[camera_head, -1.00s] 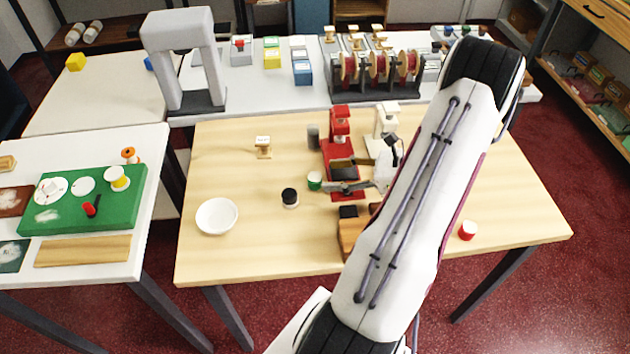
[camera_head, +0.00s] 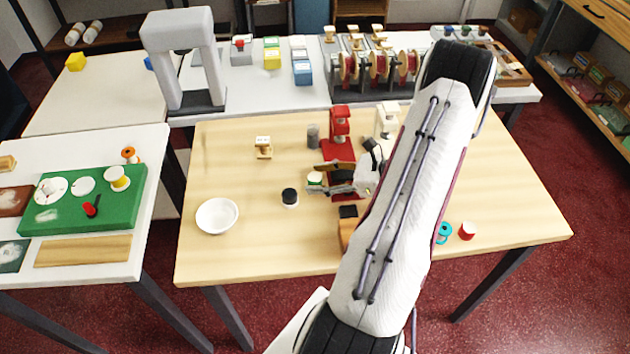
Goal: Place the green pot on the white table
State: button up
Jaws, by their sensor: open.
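The green pot (camera_head: 314,178) is a small round container with a pale top. It stands on the wooden table near the red press, partly hidden by my gripper. My gripper (camera_head: 319,179) is open, its two fingers on the near and far sides of the pot. I cannot tell whether either finger touches it. The white table (camera_head: 149,172) stands at the left, apart from the wooden table. It carries a green board, spools and a wooden strip.
A red press (camera_head: 340,122) stands just behind my gripper. A white bowl (camera_head: 217,216) and a black-topped jar (camera_head: 290,198) stand to the left. A wooden block (camera_head: 347,232) is in front. The wooden table's (camera_head: 265,245) front left is clear.

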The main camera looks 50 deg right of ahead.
aim_at(321, 180)
jog(key=shift+c, duration=0.5)
jog(key=c, duration=1.2)
jog(key=shift+r, duration=0.2)
notch_tip(321, 180, up, 10)
jog(key=shift+f, duration=0.15)
